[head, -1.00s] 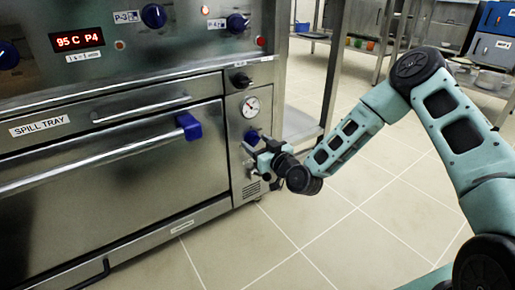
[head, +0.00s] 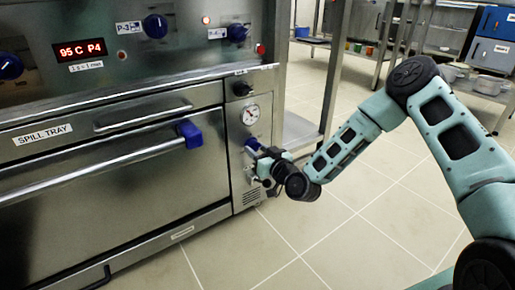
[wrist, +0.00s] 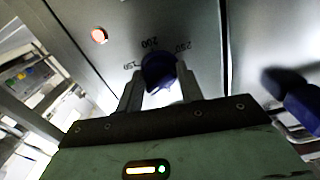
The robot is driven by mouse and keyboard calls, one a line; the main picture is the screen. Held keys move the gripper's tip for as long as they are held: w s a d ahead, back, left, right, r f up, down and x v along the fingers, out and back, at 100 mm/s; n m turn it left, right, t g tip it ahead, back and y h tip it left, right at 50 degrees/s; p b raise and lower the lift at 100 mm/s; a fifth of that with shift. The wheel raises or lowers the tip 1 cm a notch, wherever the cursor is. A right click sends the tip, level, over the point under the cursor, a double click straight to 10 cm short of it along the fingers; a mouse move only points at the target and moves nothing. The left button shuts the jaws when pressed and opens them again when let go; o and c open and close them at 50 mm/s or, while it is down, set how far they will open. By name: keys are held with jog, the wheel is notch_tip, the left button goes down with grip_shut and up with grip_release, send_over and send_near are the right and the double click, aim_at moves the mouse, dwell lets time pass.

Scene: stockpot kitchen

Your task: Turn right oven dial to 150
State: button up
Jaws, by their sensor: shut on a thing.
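The right oven dial is a blue knob (head: 251,146) low on the narrow panel right of the oven door. In the wrist view the blue dial (wrist: 158,68) sits between the two fingers of my gripper (wrist: 158,88), which is shut on it. The marks 150, 200 and 250 are printed around it, with 150 at its left, 200 above and 250 at upper right. I cannot tell which mark the dial points at. In the head view my gripper (head: 262,158) partly hides the dial.
The oven door handle (head: 110,160) has a blue end piece (head: 188,133), close left of my gripper. A round gauge (head: 251,114) and a black knob (head: 243,89) are above the dial. A steel rack (head: 300,130) stands right of the oven. The tiled floor in front is open.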

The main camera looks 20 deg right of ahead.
jog(key=m+p, duration=0.4)
jog(key=m, duration=0.1)
jog(key=shift+r, duration=0.15)
jog(key=m+p, duration=0.3)
jog(key=m, duration=0.2)
jog(key=shift+s+a, duration=0.1)
jog(key=shift+m, duration=0.3)
jog(key=o, duration=1)
jog(key=p+v, duration=0.6)
jog(key=v, duration=1.1)
jog(key=shift+s+p, duration=0.15)
jog(key=shift+p, duration=0.15)
